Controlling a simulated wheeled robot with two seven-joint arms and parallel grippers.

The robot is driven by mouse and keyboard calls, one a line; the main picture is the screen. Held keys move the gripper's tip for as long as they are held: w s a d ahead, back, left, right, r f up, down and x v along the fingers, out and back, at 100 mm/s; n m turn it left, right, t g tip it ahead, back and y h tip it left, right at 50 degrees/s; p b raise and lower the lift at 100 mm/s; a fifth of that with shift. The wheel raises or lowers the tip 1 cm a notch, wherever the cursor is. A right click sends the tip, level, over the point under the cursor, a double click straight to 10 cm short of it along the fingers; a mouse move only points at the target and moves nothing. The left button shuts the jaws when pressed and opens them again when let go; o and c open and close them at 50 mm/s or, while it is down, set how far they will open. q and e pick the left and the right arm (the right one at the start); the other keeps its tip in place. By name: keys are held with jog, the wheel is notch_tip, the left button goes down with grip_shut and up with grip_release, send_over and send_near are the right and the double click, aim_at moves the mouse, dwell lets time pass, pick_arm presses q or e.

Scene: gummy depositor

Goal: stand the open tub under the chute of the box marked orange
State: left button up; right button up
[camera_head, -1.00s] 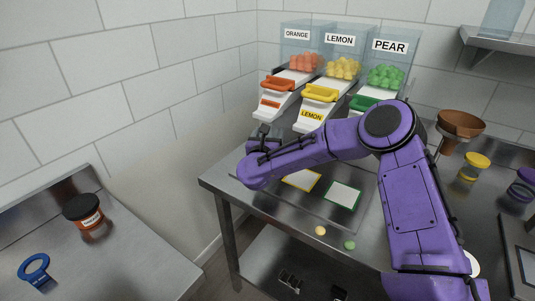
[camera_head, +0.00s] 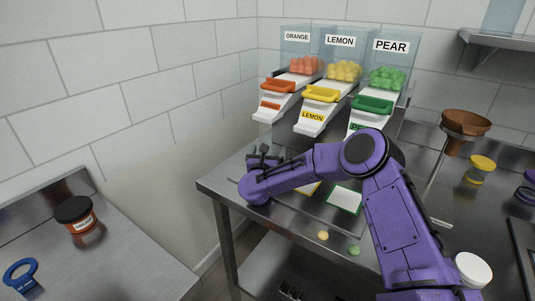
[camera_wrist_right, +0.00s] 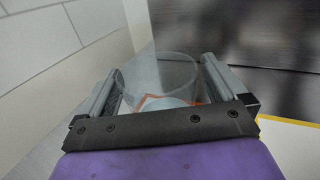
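The clear open tub (camera_wrist_right: 160,78) is between the two fingers of my right gripper in the right wrist view, with both pads against its sides. It looks upright. An orange-bordered mat shows through it; whether the tub's base touches the mat is unclear. In the head view my right gripper (camera_head: 264,157) is low over the table's left part, in front of the box marked ORANGE (camera_head: 303,64) and below its chute (camera_head: 268,107). The tub cannot be made out there. My left gripper is not in view.
Boxes marked LEMON (camera_head: 343,68) and PEAR (camera_head: 388,78) stand to the right. A green-bordered mat (camera_head: 345,200) lies beside a partly hidden yellow-bordered one. Loose yellow (camera_head: 322,236) and green (camera_head: 353,250) gummies lie near the front edge. A black-lidded jar (camera_head: 75,215) stands on the left table.

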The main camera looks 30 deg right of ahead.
jog(key=shift+r, duration=0.1)
jog(key=shift+s+r+p, duration=0.1)
jog(key=shift+r+p, duration=0.1)
jog(key=shift+p, duration=0.2)
jog(key=v, duration=1.2)
jog(key=shift+f+p, duration=0.1)
jog(key=shift+p, duration=0.2)
